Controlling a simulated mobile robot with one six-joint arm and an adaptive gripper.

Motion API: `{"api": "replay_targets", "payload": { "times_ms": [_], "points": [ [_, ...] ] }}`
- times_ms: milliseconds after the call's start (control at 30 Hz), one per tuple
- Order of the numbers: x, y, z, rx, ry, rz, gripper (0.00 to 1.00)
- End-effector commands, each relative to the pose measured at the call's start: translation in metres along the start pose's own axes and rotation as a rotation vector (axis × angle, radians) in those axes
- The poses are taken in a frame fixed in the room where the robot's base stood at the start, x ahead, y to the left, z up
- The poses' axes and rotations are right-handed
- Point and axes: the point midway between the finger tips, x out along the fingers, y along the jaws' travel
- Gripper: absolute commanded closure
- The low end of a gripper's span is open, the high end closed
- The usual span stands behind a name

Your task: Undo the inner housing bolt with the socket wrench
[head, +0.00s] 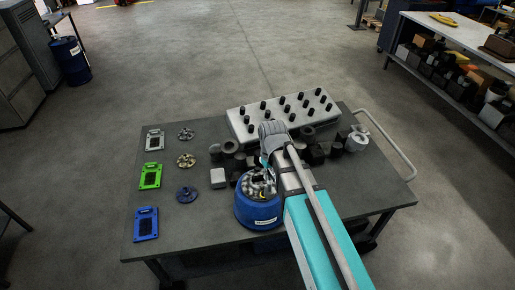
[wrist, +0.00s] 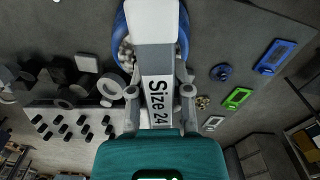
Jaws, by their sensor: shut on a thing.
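My gripper (wrist: 160,92) is shut on the socket wrench (wrist: 156,64), a grey tool marked "Size 24" with a pale end. The wrench reaches over the blue round housing (head: 257,214), which stands on the table with grey metal parts inside its open top. In the wrist view the housing's blue rim (wrist: 184,42) shows on both sides of the wrench. The inner bolt cannot be made out, and the wrench hides the middle of the housing. I cannot tell whether the socket sits on the bolt.
A pale tray (head: 240,125) with several black pegs stands at the back of the table (head: 215,225). Dark and grey parts crowd between tray and housing. Grey, green (head: 150,176) and blue (head: 146,223) plates and small round parts lie at left.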

Motion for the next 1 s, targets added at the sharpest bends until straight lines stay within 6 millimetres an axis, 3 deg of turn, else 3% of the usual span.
{"api": "replay_targets", "payload": {
  "times_ms": [533, 700, 1000],
  "points": [
    [0.076, 0.000, 0.000, 0.000, 0.000, 0.000, 1.00],
    [0.086, 0.000, 0.000, 0.000, 0.000, 0.000, 1.00],
    [0.087, 0.000, 0.000, 0.000, 0.000, 0.000, 1.00]
  ]
}}
